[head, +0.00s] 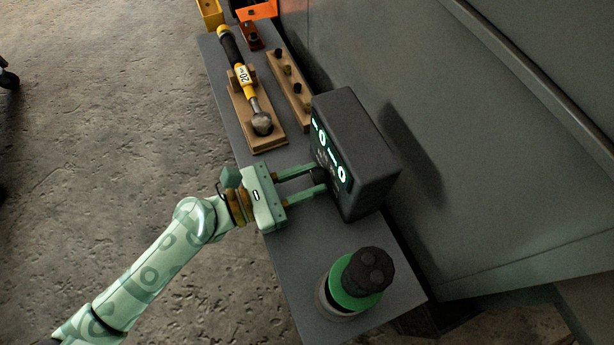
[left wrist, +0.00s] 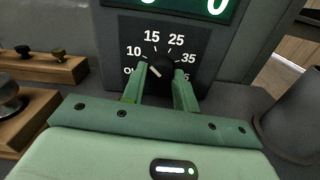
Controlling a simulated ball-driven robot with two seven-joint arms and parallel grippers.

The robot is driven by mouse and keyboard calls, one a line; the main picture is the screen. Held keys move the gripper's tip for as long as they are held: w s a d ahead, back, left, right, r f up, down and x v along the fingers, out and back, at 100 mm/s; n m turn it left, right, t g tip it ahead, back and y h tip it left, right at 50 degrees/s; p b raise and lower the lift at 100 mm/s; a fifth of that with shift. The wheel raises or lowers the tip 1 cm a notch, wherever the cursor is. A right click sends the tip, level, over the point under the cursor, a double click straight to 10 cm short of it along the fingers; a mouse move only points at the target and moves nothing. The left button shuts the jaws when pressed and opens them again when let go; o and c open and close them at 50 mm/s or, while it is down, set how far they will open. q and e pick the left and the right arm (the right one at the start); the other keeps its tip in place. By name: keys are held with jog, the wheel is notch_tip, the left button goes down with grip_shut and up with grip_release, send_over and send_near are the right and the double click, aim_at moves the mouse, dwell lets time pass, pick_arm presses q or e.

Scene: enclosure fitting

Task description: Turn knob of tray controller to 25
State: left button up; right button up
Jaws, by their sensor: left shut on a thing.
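The tray controller (head: 362,150) is a dark box with a lit display on the grey bench. Its black knob (left wrist: 161,68) shows in the left wrist view, below the display, ringed by the marks 10, 15, 25, 35 and others partly hidden. The knob's white line slants to the upper left, on the side of the off and 10 marks, not towards 25. My left gripper (head: 322,180) is shut on the knob, one finger on each side. In the left wrist view its fingers (left wrist: 160,85) cover the lower marks. My right gripper is not in view.
A yellow-handled tool (head: 238,65) lies on a wooden holder (head: 254,118) farther along the bench, beside a wooden block with dark pegs (head: 289,87). A green-and-black round canister (head: 355,281) stands at the near end. A grey wall (head: 440,150) rises behind the controller.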

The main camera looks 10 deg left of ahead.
pick_arm(q)
jog(key=shift+m+b, duration=0.45)
jog(key=shift+m, duration=1.15)
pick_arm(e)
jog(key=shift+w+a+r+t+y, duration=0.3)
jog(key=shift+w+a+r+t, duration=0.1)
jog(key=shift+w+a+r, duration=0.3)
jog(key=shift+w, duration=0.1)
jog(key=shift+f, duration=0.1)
pick_arm(q)
jog(key=o, duration=1)
jog(key=shift+c, duration=0.2)
jog(key=shift+a, duration=0.1)
